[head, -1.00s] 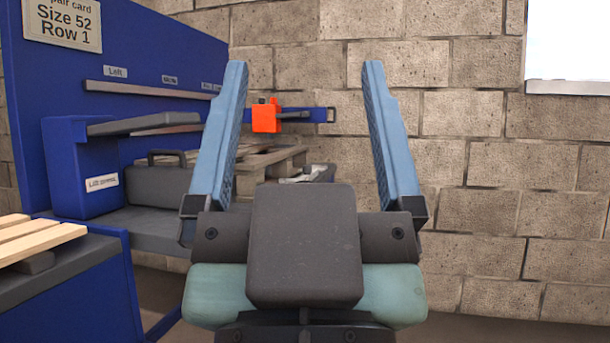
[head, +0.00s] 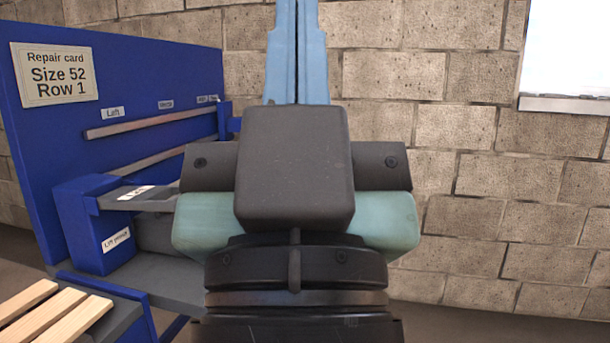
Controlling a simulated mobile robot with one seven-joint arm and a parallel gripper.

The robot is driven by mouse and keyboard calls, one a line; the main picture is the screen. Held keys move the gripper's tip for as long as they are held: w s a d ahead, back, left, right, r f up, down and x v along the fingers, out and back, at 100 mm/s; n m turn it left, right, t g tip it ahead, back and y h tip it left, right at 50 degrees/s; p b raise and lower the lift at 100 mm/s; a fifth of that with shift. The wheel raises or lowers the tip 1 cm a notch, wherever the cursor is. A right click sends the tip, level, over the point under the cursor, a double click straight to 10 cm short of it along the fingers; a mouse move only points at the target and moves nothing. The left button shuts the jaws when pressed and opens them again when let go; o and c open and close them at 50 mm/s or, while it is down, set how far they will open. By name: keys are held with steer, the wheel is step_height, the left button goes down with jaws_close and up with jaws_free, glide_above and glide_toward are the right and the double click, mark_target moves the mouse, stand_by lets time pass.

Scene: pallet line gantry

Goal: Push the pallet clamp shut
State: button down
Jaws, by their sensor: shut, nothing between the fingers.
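My gripper (head: 297,12) stands in the middle of the view with its two blue fingers pressed together, pointing up and away, tips at the top edge. Nothing shows between them. I cannot identify the pallet clamp with certainty. A blue bracket (head: 225,118) at the right end of the blue panel shows just left of the gripper. The orange block on the blue bar seen earlier is hidden behind my gripper, as are the grey wooden pallet slats.
A blue panel (head: 150,60) with a repair card (head: 54,74) and grey rails stands left. A blue box (head: 85,235) with a dark grey arm (head: 152,203) stands before it. Pale wooden slats (head: 55,315) lie front left. A brick wall (head: 470,200) is behind; the right side is free.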

step_height(320, 180, up, 24)
steer(key=p, duration=2.1)
